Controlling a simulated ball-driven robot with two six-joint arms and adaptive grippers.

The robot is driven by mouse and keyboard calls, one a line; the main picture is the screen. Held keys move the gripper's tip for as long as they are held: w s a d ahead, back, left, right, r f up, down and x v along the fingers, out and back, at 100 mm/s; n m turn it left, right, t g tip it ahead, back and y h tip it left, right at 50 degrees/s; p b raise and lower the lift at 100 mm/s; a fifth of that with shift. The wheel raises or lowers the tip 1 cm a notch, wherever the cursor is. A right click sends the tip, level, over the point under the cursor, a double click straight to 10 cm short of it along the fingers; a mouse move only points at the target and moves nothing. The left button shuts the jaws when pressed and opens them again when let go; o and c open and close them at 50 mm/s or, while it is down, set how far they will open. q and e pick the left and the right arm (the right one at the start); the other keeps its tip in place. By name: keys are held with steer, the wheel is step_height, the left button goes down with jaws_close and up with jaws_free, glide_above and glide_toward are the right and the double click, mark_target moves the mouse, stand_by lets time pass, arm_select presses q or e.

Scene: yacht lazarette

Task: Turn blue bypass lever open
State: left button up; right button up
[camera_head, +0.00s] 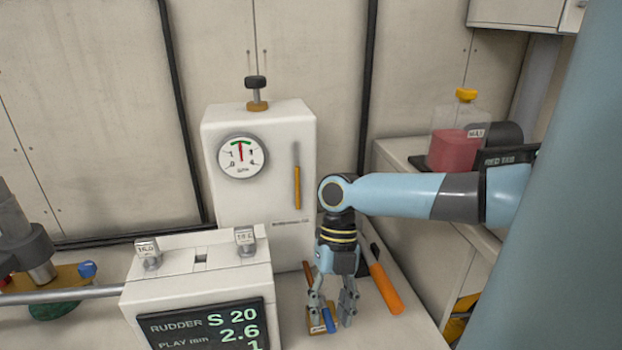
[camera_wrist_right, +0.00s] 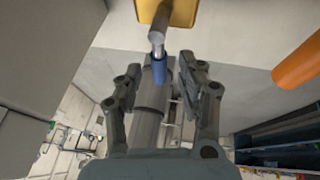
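The blue bypass lever (camera_head: 328,320) sits low in the head view, beside a brass-coloured block (camera_head: 313,322). In the right wrist view the lever's blue grip (camera_wrist_right: 159,70) is on a silver shaft that comes from the yellow-brown block (camera_wrist_right: 168,12). My right gripper (camera_head: 332,310) points down over the lever. Its fingers (camera_wrist_right: 158,78) are apart, one on each side of the blue grip, with gaps visible. Part of the lever is hidden behind the fingers in the head view. My left gripper is not in view.
An orange-handled tool (camera_head: 384,290) lies right of my right gripper. The white unit with a gauge (camera_head: 242,157) stands behind, and the rudder display box (camera_head: 197,280) is to the left. A jug of red fluid (camera_head: 455,149) stands at right. Another blue knob (camera_head: 88,268) is at left.

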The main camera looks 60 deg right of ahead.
steer(key=v, duration=1.2)
stand_by(0.3)
